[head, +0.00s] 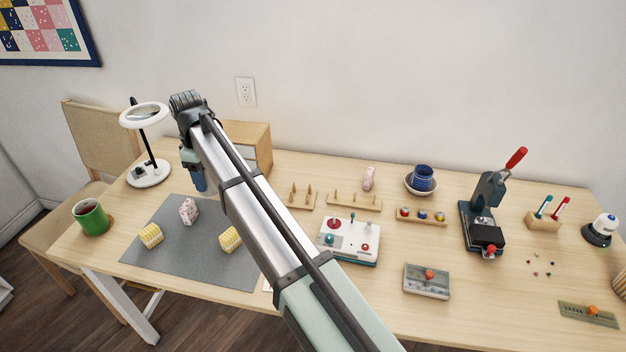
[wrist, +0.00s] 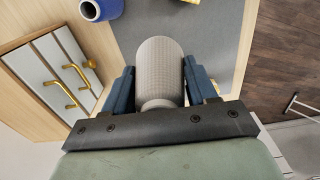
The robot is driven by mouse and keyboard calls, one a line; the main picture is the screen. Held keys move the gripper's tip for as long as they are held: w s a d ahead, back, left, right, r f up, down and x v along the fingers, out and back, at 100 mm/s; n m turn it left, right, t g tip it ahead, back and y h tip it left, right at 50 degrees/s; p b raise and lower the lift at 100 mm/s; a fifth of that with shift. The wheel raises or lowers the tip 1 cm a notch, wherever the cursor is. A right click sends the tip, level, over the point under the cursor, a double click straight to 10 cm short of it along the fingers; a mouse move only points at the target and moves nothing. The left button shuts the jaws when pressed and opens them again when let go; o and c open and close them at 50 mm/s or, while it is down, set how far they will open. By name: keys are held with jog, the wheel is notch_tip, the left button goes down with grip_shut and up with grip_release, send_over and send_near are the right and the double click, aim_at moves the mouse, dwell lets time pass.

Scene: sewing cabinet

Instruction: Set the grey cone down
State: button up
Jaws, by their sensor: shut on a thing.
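The grey cone (wrist: 160,65) shows in the wrist view between the two dark blue fingers of my gripper (wrist: 158,85), which is shut on it. Its rounded, ribbed body points away from the wrist. In the head view my gripper (head: 197,178) is over the back part of the grey mat (head: 185,245), and the cone cannot be made out there. Whether the cone touches anything below is not clear. The mat also shows beyond the cone in the wrist view (wrist: 215,35).
A drawer cabinet (head: 250,140), lamp (head: 149,172) and green mug (head: 91,216) are nearby. Mid-mat is clear.

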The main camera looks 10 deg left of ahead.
jog(key=w+d, duration=1.1)
jog(key=w, duration=0.3)
jog(key=w+d, duration=1.2)
jog(key=w, duration=0.3)
jog(key=shift+d+f, duration=0.15)
jog(key=shift+f, duration=7.4)
jog(key=shift+f, duration=0.15)
jog(key=o, duration=1.1)
notch_tip(320, 180, up, 12)
jog(key=shift+r, duration=0.15)
